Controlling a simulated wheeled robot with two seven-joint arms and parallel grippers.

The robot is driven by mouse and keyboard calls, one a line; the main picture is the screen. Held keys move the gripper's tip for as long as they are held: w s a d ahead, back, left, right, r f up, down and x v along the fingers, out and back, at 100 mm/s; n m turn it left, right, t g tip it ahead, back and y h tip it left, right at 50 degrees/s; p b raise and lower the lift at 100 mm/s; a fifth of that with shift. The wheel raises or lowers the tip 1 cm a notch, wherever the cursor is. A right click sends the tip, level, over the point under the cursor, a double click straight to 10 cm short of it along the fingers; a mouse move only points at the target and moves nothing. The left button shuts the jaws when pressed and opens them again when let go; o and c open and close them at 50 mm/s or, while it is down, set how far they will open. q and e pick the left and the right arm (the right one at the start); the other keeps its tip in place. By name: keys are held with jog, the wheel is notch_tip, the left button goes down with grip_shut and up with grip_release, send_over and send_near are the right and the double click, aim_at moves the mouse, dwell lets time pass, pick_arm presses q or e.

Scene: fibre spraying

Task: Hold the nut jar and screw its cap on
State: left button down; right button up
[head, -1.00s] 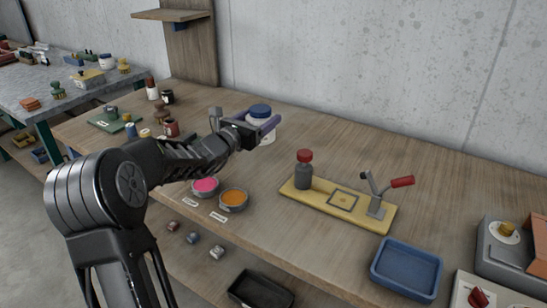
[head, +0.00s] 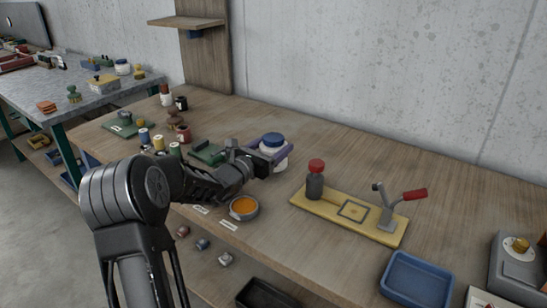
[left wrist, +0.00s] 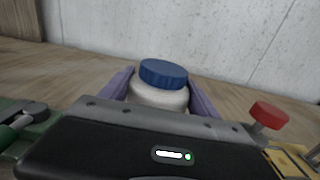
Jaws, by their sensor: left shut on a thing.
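The nut jar (head: 281,163) is a white jar with a blue cap (head: 273,140) on top. My left gripper (head: 268,154) has its purple fingers shut around the jar's body, above the wooden bench. In the left wrist view the jar (left wrist: 160,97) stands between the two fingers, and its blue cap (left wrist: 163,72) sits over the mouth, slightly tilted in the picture. I cannot tell how tightly the cap sits, or whether the jar's base touches the bench. My right gripper is not in view.
An orange-filled dish (head: 244,208) lies in front of the jar. A blue tray (head: 418,279) is at the front right. Bench space behind the board is clear.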

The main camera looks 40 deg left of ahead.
pick_arm(q)
jog(key=shift+f, duration=1.8)
jog(key=shift+f, duration=0.2)
jog(key=shift+c, duration=0.9)
grip_release()
jog(key=shift+r, duration=0.2)
jog(key=s+b, duration=0.1)
jog(key=s, duration=1.1)
jog(key=shift+d, duration=0.15)
jog(key=shift+r, duration=0.1)
